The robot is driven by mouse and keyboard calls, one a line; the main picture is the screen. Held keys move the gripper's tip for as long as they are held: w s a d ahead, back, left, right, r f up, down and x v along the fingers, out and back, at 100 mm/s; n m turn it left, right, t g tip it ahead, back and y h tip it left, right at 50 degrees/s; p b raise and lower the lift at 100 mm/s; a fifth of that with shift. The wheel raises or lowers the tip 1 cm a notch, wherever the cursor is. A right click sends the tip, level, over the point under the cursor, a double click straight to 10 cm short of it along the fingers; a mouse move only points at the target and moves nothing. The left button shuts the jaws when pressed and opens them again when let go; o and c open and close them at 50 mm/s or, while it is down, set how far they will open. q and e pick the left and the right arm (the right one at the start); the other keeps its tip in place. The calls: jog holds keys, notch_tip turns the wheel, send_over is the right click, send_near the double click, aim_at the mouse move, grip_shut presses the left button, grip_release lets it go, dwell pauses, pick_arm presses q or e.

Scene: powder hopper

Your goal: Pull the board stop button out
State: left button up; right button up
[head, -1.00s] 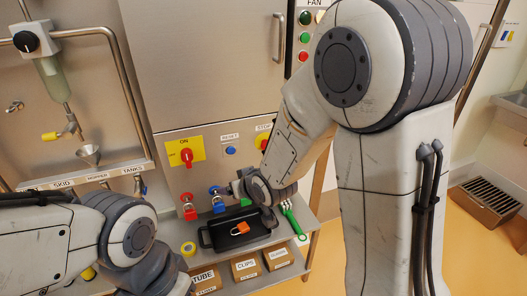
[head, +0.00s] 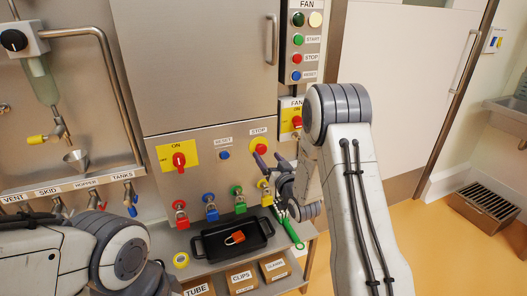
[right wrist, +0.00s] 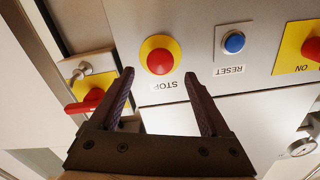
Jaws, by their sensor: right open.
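The board stop button (head: 260,145) is a red knob on a yellow round plate, under a STOP label, at the upper right of the steel board. It also shows in the right wrist view (right wrist: 159,56), upside down, just beyond the fingertips. My right gripper (head: 268,158) is open and empty just below the button, with its fingers pointing at the board. In the right wrist view the gripper (right wrist: 160,74) has its two dark fingers apart, and the button lies between their lines, apart from both. My left arm shows at the lower left; its gripper is not in view.
Left of the button are a blue RESET button (head: 224,155) and a red ON switch (head: 179,160). A red-handled FAN switch (head: 297,121) is at its right. Several coloured padlocks hang below. A black tray (head: 205,250) holding an orange padlock (head: 235,238) stands on the shelf.

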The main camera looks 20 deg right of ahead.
aim_at(263, 150)
jog(key=shift+w+a, duration=0.1)
jog(key=shift+w, duration=1.95)
grip_shut()
